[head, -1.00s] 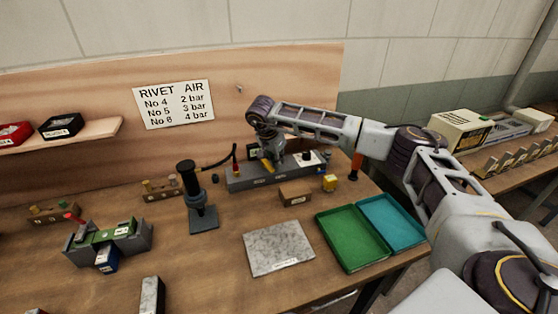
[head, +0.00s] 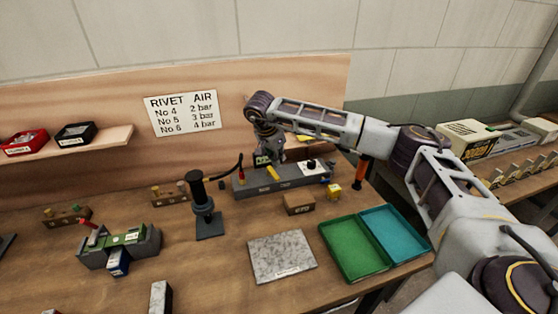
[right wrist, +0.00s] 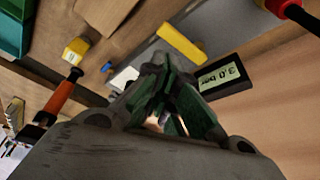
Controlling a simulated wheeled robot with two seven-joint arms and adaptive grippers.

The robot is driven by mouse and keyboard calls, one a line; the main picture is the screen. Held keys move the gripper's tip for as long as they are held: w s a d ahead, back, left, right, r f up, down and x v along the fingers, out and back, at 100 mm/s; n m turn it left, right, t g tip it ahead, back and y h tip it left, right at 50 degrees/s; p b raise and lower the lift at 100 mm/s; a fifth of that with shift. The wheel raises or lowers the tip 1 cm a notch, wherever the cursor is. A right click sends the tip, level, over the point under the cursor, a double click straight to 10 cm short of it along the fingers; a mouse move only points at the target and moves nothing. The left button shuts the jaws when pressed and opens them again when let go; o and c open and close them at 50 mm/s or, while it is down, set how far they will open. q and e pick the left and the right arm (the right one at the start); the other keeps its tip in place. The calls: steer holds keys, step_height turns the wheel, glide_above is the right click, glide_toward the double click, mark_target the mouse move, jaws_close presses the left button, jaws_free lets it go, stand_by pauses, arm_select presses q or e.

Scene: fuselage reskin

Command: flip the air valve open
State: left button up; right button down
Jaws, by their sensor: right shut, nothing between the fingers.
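The air valve's yellow lever (head: 272,172) lies on the grey air manifold (head: 290,181) at the back of the bench. It also shows as a yellow bar (right wrist: 181,45) in the right wrist view, slanting across the grey body. A small gauge (head: 262,160) sits behind the lever; in the right wrist view the gauge (right wrist: 222,73) reads 3.0 bar. My right gripper (head: 268,153) is shut and empty, just above and behind the lever, by the gauge. Its fingertips (right wrist: 168,75) appear apart from the lever in the right wrist view. My left gripper is out of view.
A black upright tool (head: 204,205) with a hose stands left of the manifold. A brown block (head: 299,204), a yellow block (head: 333,191) and an orange-handled tool (head: 361,173) are nearby. Green (head: 351,271) and teal (head: 420,251) trays lie front right. A rivet chart (head: 182,113) hangs behind.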

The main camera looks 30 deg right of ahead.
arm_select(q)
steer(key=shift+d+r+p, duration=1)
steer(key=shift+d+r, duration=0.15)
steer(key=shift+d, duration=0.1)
arm_select(e)
steer(key=v, duration=0.4)
steer(key=shift+w, duration=0.25)
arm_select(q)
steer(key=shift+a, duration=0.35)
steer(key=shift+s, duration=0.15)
